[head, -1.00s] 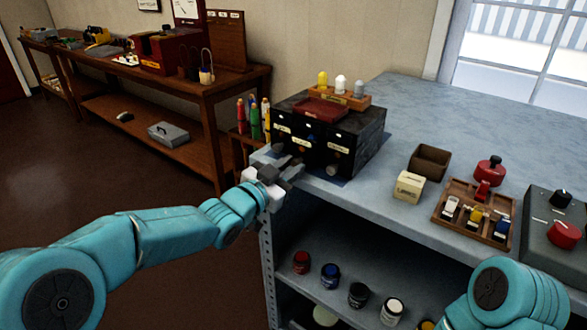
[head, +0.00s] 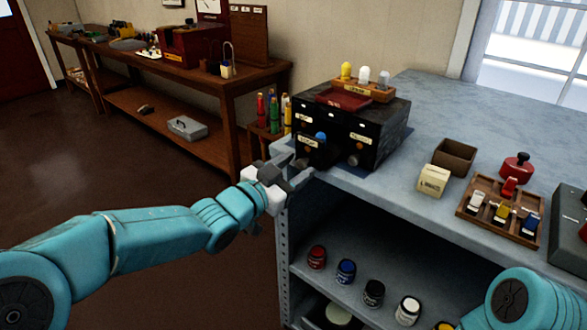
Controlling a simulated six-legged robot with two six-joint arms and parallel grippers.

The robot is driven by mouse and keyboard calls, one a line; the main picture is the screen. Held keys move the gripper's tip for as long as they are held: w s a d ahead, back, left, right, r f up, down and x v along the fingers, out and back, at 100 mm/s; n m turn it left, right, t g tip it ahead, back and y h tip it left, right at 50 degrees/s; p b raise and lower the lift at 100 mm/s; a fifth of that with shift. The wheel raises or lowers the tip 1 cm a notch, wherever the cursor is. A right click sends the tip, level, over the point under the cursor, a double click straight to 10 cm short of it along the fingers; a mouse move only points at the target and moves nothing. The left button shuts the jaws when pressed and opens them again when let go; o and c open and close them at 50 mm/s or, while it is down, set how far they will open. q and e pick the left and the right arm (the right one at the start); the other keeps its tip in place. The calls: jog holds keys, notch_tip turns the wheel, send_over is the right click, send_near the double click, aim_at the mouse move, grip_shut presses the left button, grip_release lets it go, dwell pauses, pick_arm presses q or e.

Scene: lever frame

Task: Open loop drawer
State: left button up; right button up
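A black drawer cabinet (head: 378,122) stands on the grey bench top. Its front carries several pale labels, too small to read, and a blue round piece (head: 320,136). A dark drawer front (head: 318,152) at the lower left seems to stand out from the cabinet; how far is unclear. A round knob (head: 352,160) shows at the lower right of the front. My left gripper (head: 297,170) is at the bench's left corner, just in front of the cabinet's lower left. Its fingers look apart; whether they touch a handle is unclear. My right gripper is out of view.
A brown open box (head: 455,156), a cream box (head: 433,180) and a wooden tray (head: 526,232) with coloured levers stand right of the cabinet. Colored tubes (head: 273,112) stand behind my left gripper. Jars line the shelf below. The bench behind the cabinet is clear.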

pick_arm(q)
jog(key=v, duration=1.6)
jog(key=shift+s+a, duration=0.1)
jog(key=shift+s, duration=0.05)
notch_tip(320, 180, down, 30)
jog(key=s+d+n+g+y, duration=0.2)
jog(key=d+n+g+y, duration=0.15)
jog(key=n+g, duration=0.3)
jog(key=s+a+f+n+g+y, duration=0.25)
jog(key=s+f+n+g, duration=0.45)
jog(key=s+f, duration=1.05)
notch_tip(320, 180, up, 15)
jog(key=m+p, duration=0.1)
jog(key=p, duration=1.2)
jog(key=shift+s+d+g+y, duration=0.3)
jog(key=shift+s+d+g, duration=0.05)
jog(key=shift+s, duration=0.05)
